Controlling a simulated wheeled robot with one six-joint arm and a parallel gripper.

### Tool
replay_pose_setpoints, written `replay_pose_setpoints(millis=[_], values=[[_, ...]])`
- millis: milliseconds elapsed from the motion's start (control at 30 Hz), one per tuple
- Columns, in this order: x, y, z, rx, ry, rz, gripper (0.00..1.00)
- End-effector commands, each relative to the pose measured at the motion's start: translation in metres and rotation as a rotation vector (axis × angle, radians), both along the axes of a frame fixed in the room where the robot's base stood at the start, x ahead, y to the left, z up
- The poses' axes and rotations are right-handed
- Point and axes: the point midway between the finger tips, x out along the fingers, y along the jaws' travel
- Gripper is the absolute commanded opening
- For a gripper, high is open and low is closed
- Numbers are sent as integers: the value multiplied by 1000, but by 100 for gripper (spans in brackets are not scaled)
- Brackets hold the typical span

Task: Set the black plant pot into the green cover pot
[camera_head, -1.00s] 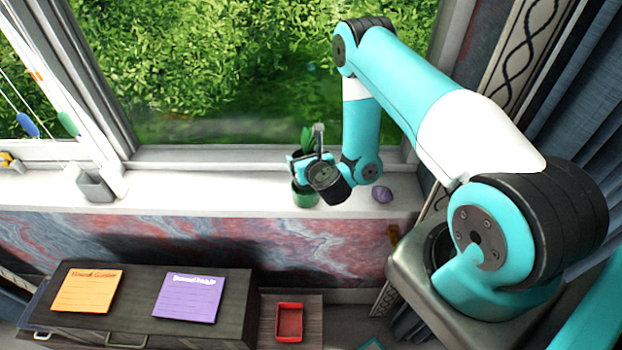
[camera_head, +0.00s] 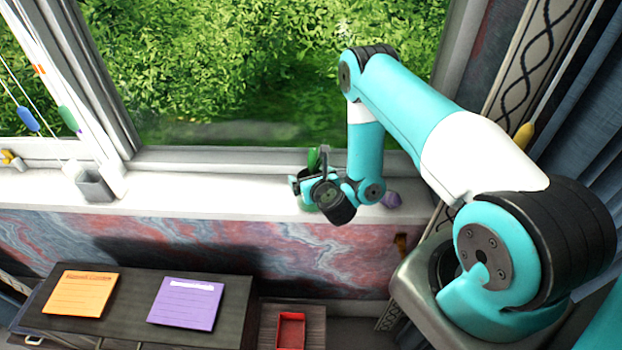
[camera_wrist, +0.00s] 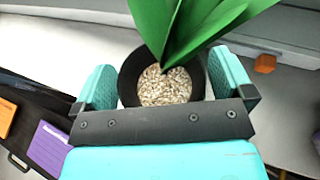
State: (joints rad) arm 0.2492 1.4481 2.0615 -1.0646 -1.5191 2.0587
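The black plant pot (camera_wrist: 128,80) is between my gripper's two teal fingers in the wrist view. It holds pale pebbles and broad green leaves. My gripper (camera_head: 306,184) is shut on it, with the fingers against both sides; it shows in the wrist view too (camera_wrist: 165,88). In the head view, it is low over the white windowsill, right at the green cover pot (camera_head: 308,204). Only a small bit of the cover pot shows, below the gripper. The wrist and fingers hide the rest, so how deep the black pot sits in it cannot be told.
A grey container (camera_head: 95,186) stands far left. Below are a dark cabinet with orange (camera_head: 82,294) and purple (camera_head: 186,303) notes and a red tray (camera_head: 291,330). The sill's middle is clear.

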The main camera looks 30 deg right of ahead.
Motion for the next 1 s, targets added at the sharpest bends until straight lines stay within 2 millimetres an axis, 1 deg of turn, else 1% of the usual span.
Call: replay_pose_setpoints(millis=[200, 300, 367, 533, 667, 733, 900, 967, 1000], values=[[0, 0, 1, 0, 0, 0, 100], [0, 0, 5, 0, 0, 0, 100], [-2, 1, 3, -1, 2, 0, 100], [-14, 4, 5, -2, 6, -1, 100], [-26, 6, 12, -2, 0, 3, 100], [-39, 9, 14, -3, 3, 4, 100], [-71, 15, 28, -2, 1, 2, 100], [-81, 17, 32, -2, 1, 3, 100], [-87, 19, 39, 0, 3, 4, 100]])
